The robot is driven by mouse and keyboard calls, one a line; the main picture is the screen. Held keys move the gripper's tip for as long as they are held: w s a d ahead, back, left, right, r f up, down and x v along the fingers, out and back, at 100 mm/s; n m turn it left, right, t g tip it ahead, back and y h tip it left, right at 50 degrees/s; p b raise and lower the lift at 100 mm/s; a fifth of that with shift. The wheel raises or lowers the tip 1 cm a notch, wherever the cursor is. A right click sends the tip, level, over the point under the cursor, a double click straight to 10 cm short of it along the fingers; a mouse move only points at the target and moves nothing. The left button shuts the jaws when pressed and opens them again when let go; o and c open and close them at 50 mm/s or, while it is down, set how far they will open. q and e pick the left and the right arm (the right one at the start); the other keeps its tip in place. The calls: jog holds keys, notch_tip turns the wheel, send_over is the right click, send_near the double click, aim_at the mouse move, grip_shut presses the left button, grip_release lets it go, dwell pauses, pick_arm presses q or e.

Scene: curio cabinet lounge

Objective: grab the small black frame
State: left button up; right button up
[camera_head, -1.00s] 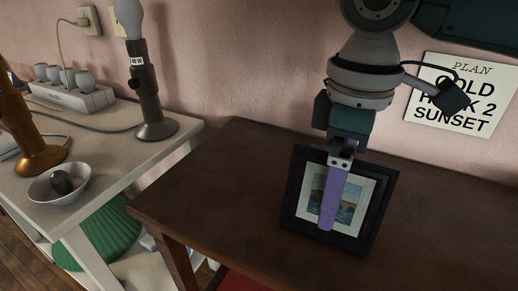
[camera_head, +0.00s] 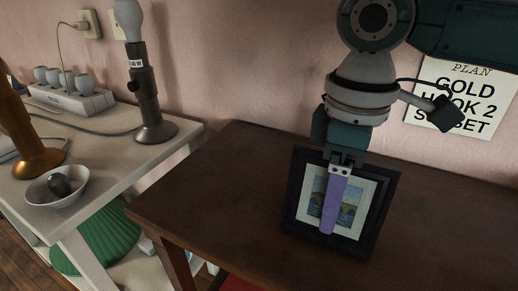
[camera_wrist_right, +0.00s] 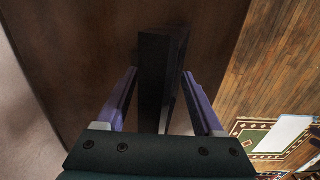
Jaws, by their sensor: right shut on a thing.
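The small black frame (camera_head: 365,207) stands tilted on the dark brown table, showing a small landscape picture in a pale mount. My right gripper (camera_head: 328,230) comes down over it from above, with one purple finger across the front of the picture. In the right wrist view, the frame (camera_wrist_right: 160,65) shows edge-on between the two purple fingers. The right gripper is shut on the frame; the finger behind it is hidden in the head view. The frame's lower edge appears to be at the table top. My left gripper is not in view.
The dark table (camera_head: 220,190) is clear to the left of the frame. A pale side table (camera_head: 110,165) at left holds a grey lamp (camera_head: 150,100), a bronze lamp base (camera_head: 38,160), a white bowl (camera_head: 57,186) and a power strip (camera_head: 68,99). A sign (camera_head: 470,100) hangs on the wall behind.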

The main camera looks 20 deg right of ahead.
grip_shut()
jog(key=shift+r, duration=0.1)
